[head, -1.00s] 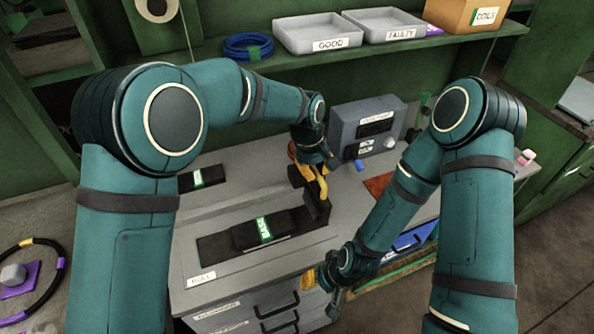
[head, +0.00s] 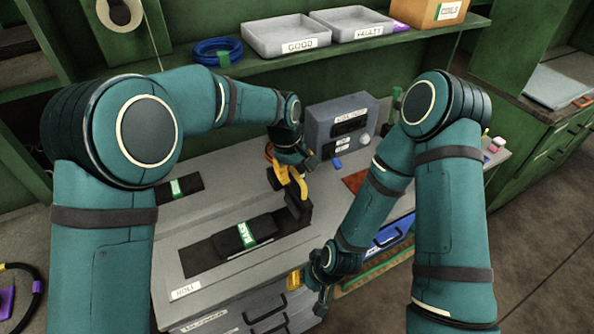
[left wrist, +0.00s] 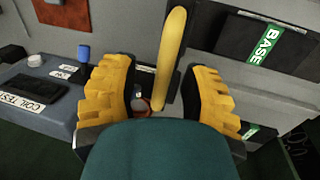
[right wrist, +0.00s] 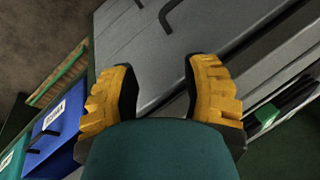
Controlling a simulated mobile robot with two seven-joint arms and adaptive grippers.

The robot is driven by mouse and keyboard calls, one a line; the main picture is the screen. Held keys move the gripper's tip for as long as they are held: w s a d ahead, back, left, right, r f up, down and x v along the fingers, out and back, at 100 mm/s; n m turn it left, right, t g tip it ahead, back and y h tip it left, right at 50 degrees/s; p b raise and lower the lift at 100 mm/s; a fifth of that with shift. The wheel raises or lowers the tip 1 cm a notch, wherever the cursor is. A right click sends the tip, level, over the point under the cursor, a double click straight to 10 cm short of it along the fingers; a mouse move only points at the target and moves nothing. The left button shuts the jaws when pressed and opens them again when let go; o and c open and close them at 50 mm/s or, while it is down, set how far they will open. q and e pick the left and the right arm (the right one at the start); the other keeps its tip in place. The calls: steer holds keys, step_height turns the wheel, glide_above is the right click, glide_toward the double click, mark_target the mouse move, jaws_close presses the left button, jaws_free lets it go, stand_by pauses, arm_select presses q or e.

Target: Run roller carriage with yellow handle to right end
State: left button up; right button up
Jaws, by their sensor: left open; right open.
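The roller carriage (head: 298,209) is a dark block at the right end of the black strip (head: 195,262) on the bench. Its yellow handle (left wrist: 172,50) rises between the fingers of my left gripper (head: 288,178) in the left wrist view. That gripper is open around the handle, with gaps on both sides. A dark base block (head: 225,242) with a green BASE label lies on the strip, left of the carriage. My right gripper (head: 307,290) is open and empty, in front of the drawer fronts at the bench's front edge. The carriage's underside is hidden.
A grey tester box (head: 318,130) stands behind the carriage, with a blue piece (head: 337,163) and a reddish mat (head: 355,182) nearby. A shelf above holds trays marked GOOD (head: 285,52) and FAULTY. Drawer handles (right wrist: 172,14) jut out near my right gripper.

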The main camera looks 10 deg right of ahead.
arm_select(q)
step_height(320, 180, up, 11)
steer(key=a, duration=0.2)
steer(key=shift+s+r, duration=0.15)
steer(key=shift+s, duration=0.15)
stand_by(0.3)
